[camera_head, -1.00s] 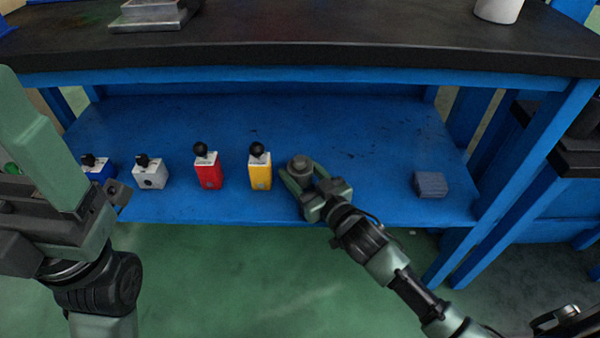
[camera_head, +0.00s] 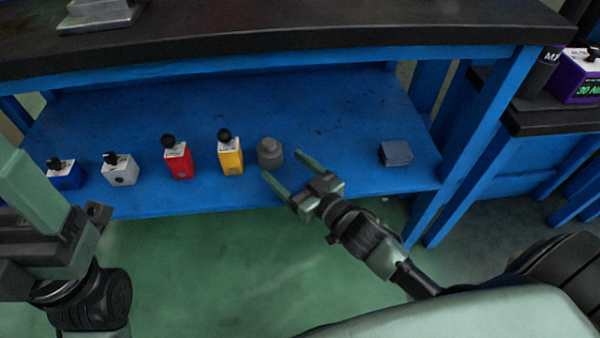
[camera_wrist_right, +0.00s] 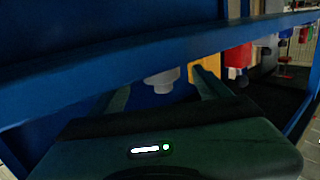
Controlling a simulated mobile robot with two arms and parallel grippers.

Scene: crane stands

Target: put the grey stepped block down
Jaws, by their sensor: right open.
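The grey stepped block (camera_head: 270,153) stands upright on the blue lower shelf (camera_head: 330,130), just right of the yellow block. It also shows in the right wrist view (camera_wrist_right: 162,80), ahead of the fingers. My right gripper (camera_head: 285,168) is open and empty, just in front and to the right of the block, with a small gap between them. In the right wrist view its two fingers (camera_wrist_right: 160,97) are spread apart. My left gripper (camera_head: 85,215) is at the left edge, in front of the shelf; I cannot tell whether its jaws are open.
Yellow (camera_head: 231,155), red (camera_head: 178,160), white (camera_head: 120,170) and blue (camera_head: 66,174) blocks with black knobs stand in a row to the left. A blue-grey block (camera_head: 395,153) lies at the right. The dark tabletop (camera_head: 300,32) overhangs the shelf. The shelf between the grey blocks is clear.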

